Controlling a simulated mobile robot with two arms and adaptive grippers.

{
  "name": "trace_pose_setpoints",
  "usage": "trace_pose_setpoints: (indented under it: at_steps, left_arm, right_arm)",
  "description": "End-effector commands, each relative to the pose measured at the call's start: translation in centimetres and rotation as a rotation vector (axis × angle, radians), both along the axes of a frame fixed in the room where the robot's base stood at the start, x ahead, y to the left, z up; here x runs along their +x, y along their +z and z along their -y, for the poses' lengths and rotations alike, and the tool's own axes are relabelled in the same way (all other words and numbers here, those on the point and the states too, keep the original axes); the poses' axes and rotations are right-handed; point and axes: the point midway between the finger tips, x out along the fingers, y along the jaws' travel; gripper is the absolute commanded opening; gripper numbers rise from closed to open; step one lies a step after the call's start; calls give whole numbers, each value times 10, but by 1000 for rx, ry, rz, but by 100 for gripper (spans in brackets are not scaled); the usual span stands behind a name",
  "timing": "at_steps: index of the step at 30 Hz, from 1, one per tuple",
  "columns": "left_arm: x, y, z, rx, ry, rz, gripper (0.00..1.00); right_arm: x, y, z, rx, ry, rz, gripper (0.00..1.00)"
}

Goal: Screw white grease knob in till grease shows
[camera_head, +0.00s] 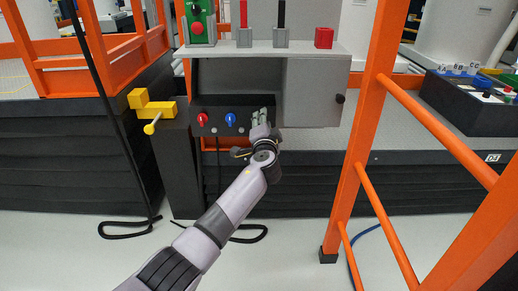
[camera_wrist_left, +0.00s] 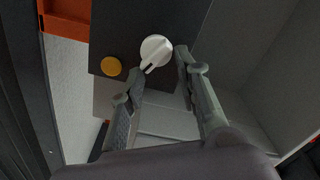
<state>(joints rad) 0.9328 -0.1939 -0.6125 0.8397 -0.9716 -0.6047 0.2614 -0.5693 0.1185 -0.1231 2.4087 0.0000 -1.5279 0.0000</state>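The white knob (camera_wrist_left: 156,50) sits on a dark panel (camera_wrist_left: 118,30) in the left wrist view, with its narrow pointer angled down-left. My left gripper (camera_wrist_left: 159,64) is open, one finger to the lower left of the knob and the other to its right. I cannot tell whether either finger touches it. An orange-yellow round disc (camera_wrist_left: 111,67) is on the panel to the left of the knob. In the head view my left gripper (camera_head: 260,117) is at the right end of the panel (camera_head: 213,130), hiding the white knob. My right gripper is not in view.
Red (camera_head: 202,119) and blue (camera_head: 230,119) knobs sit left of the gripper in the head view. An open cabinet door (camera_head: 317,92) stands to the right. An orange ladder frame (camera_head: 362,120) rises at right. Black cables (camera_head: 125,229) lie on the floor.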

Motion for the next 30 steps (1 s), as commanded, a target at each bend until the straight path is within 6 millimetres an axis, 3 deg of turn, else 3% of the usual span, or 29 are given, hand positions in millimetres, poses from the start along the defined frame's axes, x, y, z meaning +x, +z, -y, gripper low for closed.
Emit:
trace_pose_setpoints:
  at_steps: [9,24,30]
  left_arm:
    - [0,5,-6,-457,1,0,30]
    - [0,10,-16,-1048,1,-1,30]
    - [-32,10,-15,-1052,-2,-4,30]
  right_arm:
    - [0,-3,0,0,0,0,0]
    - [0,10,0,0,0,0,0]
    - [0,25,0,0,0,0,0]
